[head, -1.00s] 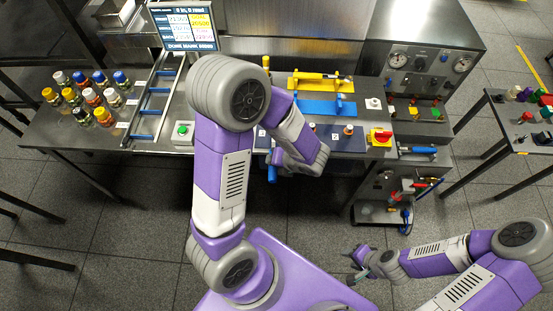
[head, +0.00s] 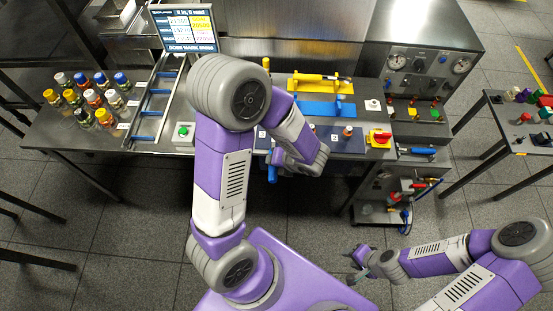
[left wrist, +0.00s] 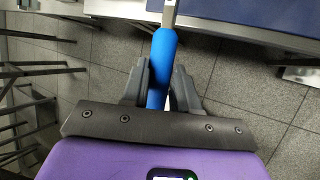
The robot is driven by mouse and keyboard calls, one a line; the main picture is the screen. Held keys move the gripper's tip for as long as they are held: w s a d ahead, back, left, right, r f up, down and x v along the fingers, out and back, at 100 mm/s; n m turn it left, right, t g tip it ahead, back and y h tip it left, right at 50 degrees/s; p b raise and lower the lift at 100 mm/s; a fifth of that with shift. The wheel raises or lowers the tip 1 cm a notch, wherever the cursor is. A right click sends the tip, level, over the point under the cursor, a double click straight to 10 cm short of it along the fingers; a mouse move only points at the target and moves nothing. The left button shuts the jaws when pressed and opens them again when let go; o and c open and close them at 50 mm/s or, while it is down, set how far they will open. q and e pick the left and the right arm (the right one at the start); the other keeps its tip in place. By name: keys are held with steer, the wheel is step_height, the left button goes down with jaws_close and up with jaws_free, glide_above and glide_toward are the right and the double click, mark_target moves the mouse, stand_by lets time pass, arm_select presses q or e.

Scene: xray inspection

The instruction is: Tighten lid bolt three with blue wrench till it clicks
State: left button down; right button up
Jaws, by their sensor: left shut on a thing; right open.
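The blue wrench (left wrist: 162,62) is in my left gripper (left wrist: 160,88), whose fingers are shut on its blue handle. The metal shaft runs up out of the left wrist view, so its head is hidden. In the head view, part of the wrench's blue handle (head: 272,174) shows below the bench edge, beside my left arm, which hides the gripper. The dark blue lid (head: 350,145) lies at the bench front, with an orange-topped bolt (head: 347,131) on its right part. I cannot tell which bolt is three. My right gripper (head: 354,264) is open and empty, low over the floor.
A yellow wrench (head: 318,77) lies on a yellow strip behind an empty-looking blue strip (head: 315,110). A red-and-yellow switch (head: 380,138) is right of the lid. Several capped bottles (head: 88,97) and a green button (head: 183,131) are on the left. A gauge panel (head: 430,62) stands right.

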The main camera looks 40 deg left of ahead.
arm_select(q)
steer(key=shift+r, duration=0.1)
steer(key=shift+r+p, duration=1.95)
steer(key=shift+r, duration=0.05)
steer(key=shift+f, duration=0.1)
